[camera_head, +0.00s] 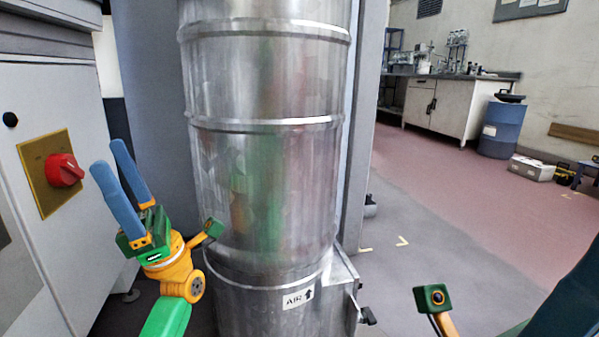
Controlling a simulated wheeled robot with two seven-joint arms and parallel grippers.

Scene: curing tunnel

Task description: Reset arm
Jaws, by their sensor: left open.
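My left gripper (125,186) is at the left, with its two blue fingers spread apart and pointing up. Nothing is between the fingers. It is in front of a grey control cabinet (95,110), to the right of a red rotary knob (65,170) on a yellow plate (42,185); the fingers look apart from the knob. At the lower right, a small green camera block and part of my right arm show, but the right gripper's fingers are outside the view.
A large shiny metal duct (265,150) stands upright in the middle, close to my left gripper, with an AIR label (298,298) low on it. Open floor (470,215) lies to the right. A blue drum (502,130) and a lab bench (445,105) stand far back.

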